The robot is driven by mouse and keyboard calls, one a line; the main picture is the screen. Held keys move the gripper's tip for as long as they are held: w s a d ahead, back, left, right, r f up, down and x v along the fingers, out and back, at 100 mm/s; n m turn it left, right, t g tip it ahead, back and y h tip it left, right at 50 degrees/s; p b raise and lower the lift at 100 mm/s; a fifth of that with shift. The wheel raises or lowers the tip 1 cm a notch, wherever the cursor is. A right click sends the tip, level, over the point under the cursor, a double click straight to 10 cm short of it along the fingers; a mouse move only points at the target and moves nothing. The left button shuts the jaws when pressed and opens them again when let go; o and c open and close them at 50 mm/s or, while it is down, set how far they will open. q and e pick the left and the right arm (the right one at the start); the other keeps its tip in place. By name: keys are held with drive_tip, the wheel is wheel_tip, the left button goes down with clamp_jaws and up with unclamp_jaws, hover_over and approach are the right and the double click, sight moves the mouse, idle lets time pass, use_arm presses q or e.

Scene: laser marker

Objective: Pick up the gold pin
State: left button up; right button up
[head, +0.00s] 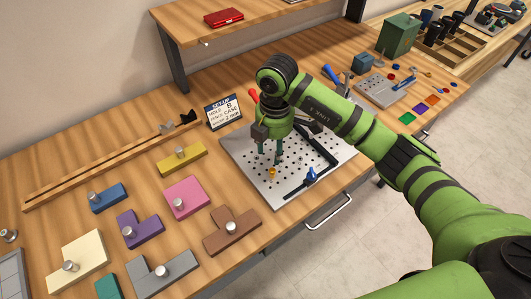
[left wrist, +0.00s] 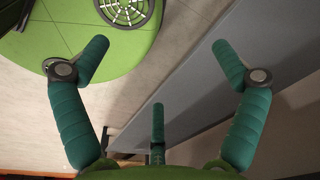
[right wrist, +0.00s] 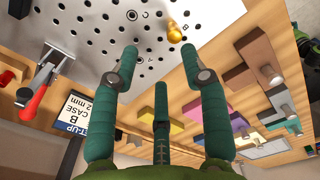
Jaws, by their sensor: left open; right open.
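The gold pin (head: 272,172) stands on the perforated metal plate (head: 240,150) on the workbench. In the right wrist view the gold pin (right wrist: 175,33) shows just beyond the right fingertips, close to a hole marked B. My right gripper (head: 279,158) is open and points down over the plate, beside the pin; it also shows in the right wrist view (right wrist: 159,52). Nothing is between its fingers. My left gripper (left wrist: 160,50) is open and empty in the left wrist view, away from the bench; the head view does not show it.
A black fence (head: 318,150) and a blue-handled clamp (head: 311,174) are on the plate. A set-up card (head: 223,112) stands behind it. Several coloured blocks with knobs, such as a pink one (head: 186,197) and a brown one (head: 232,231), lie to the left.

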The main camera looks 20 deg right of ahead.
sight(272, 170)
drive_tip(key=shift+d+f, duration=0.15)
drive_tip(key=shift+d, duration=0.1)
drive_tip(key=s+f+p, duration=0.1)
drive_tip(key=s+a+f+p, duration=0.1)
drive_tip(key=f+p, duration=0.1)
drive_tip(key=shift+s, duration=0.25)
drive_tip(key=f, duration=0.2)
drive_tip(key=shift+w+f, duration=0.25)
drive_tip(key=shift+f, duration=0.25)
clamp_jaws()
use_arm(q)
drive_tip(key=s+r, duration=0.1)
drive_tip(key=s, duration=0.1)
drive_tip(key=s+r, duration=0.1)
drive_tip(key=r, duration=0.1)
drive_tip(key=shift+s+a+r, duration=0.1)
drive_tip(key=shift+s, duration=0.3)
use_arm(e)
drive_tip(key=shift+r, duration=0.1)
